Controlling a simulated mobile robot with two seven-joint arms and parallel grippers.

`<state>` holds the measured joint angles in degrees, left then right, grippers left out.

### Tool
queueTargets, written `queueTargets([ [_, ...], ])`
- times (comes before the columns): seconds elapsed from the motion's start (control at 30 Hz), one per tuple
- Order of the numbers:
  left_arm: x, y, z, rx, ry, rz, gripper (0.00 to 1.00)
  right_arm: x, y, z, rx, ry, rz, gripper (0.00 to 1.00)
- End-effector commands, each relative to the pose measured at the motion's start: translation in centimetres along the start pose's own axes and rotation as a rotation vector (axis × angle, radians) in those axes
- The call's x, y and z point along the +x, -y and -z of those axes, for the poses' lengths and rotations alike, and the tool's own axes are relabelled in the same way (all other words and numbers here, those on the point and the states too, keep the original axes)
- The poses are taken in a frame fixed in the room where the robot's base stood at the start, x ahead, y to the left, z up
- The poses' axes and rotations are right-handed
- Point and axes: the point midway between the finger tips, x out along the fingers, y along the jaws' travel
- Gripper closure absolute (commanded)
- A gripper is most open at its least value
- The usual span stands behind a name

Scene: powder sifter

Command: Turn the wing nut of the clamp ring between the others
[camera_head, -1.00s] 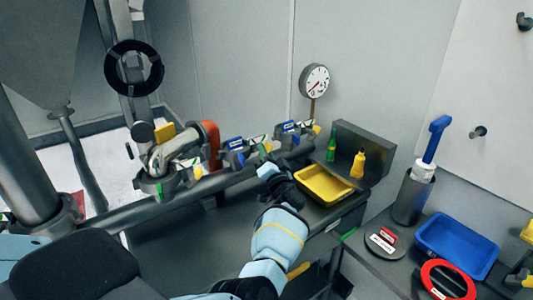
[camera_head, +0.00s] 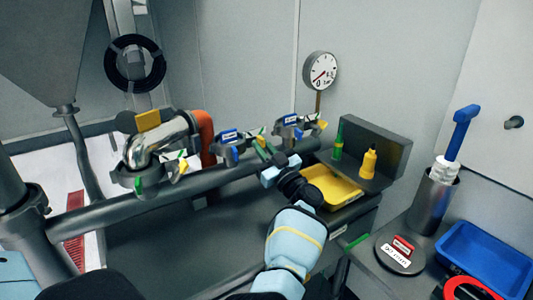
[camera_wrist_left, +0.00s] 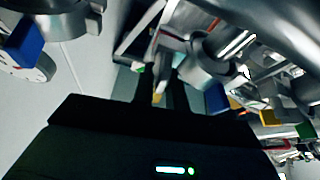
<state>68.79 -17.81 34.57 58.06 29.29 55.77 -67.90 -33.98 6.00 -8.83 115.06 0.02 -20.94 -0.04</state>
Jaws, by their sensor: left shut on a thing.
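Three clamp rings sit in a row above a long grey pipe: the left one (camera_head: 128,178), the middle one (camera_head: 226,155) with a blue tag, and the right one (camera_head: 283,130), also blue-tagged. My left gripper (camera_head: 264,148) reaches up to the right side of the middle ring, where its wing nut is. Its dark fingers also show in the left wrist view (camera_wrist_left: 158,90), close together around a small yellowish piece. They are shut on the wing nut, which they mostly hide. My right gripper is not in view.
A yellow tray (camera_head: 345,202) and a grey box with green and yellow bottles (camera_head: 369,163) stand right of my left gripper. A round gauge (camera_head: 320,70) is behind. A blue tray (camera_head: 455,236) and a grey cup with a blue-handled brush (camera_head: 433,200) are at right.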

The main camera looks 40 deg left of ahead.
Motion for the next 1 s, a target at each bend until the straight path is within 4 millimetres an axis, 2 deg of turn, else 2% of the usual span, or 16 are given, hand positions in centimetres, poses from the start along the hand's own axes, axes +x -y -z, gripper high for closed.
queueTargets([
  [0.1, -0.1, 0.1, -0.5, -0.094, 0.002, 0.041, 1.0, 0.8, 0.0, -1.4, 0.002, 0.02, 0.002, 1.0],
  [0.4, -0.1, 0.1, -0.3, -0.292, 0.001, 0.122, 1.0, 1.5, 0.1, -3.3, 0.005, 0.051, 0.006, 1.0],
  [0.7, 0.1, 0.1, -0.1, -0.393, 0.001, 0.164, 1.0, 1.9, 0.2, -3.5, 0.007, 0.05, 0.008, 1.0],
  [1.0, 0.1, 0.0, 0.0, -0.415, 0.001, 0.172, 1.0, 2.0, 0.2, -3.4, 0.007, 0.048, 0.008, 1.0],
])
